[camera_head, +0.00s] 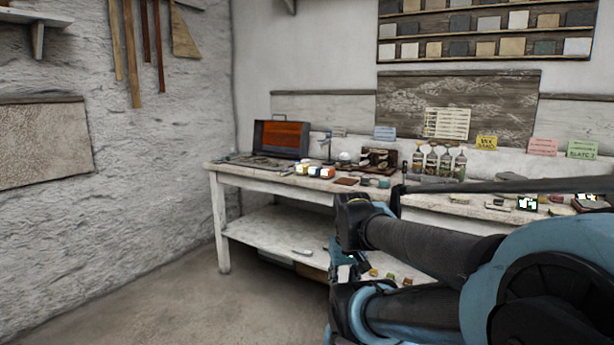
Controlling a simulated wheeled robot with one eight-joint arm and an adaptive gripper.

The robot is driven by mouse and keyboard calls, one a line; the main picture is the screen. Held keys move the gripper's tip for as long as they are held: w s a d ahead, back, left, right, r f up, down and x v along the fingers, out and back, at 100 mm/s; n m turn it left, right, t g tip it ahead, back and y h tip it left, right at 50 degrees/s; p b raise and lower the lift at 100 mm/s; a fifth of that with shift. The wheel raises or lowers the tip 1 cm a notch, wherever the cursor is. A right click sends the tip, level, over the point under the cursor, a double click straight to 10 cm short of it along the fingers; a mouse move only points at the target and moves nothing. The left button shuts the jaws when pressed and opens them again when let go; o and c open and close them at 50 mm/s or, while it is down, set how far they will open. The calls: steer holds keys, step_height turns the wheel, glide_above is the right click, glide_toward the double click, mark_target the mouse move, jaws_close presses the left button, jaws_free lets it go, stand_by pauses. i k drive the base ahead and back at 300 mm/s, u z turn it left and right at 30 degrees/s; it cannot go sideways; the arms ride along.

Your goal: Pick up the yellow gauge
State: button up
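I cannot single out a yellow gauge for certain at this size. Small yellowish items also lie at the right of the bench, partly behind my arm. My arm reaches in from the lower right and folds in front of the bench. I cannot make out my gripper or its fingers.
An open case with an orange-red inside (281,138) stands at the bench's back left. Several bottles (432,160) stand in the middle. A lower shelf (275,234) holds a few small items. Floor (170,305) at left is clear. Sample tiles line the wall rack (485,48).

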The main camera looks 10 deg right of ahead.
mark_target(302, 170)
steer(key=k, duration=1.1)
steer(key=z, duration=0.65)
steer(key=i, duration=2.3)
steer(key=u, duration=0.65)
